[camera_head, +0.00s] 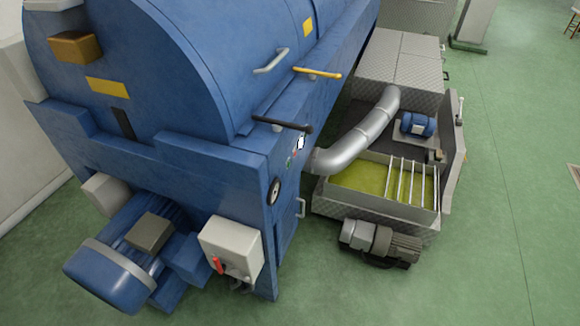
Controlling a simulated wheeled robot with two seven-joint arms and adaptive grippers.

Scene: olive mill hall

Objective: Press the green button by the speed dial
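A big blue machine (215,165) fills the left and middle of the head view. On its narrow side face is a round black dial (274,190) with a pale centre, seen at a steep angle. A tiny green spot (289,162), which looks like the green button, sits up and right of the dial. A small red spot and a white plate (301,142) are just above it. They are too small to show detail. Neither of my grippers is in view.
A black-tipped lever (283,124) and a yellow handle (317,72) stick out above the buttons. A grey box with a red switch (232,249) juts out below. A metal vat (385,190) with a pipe stands to the right. Green floor is clear at the far right.

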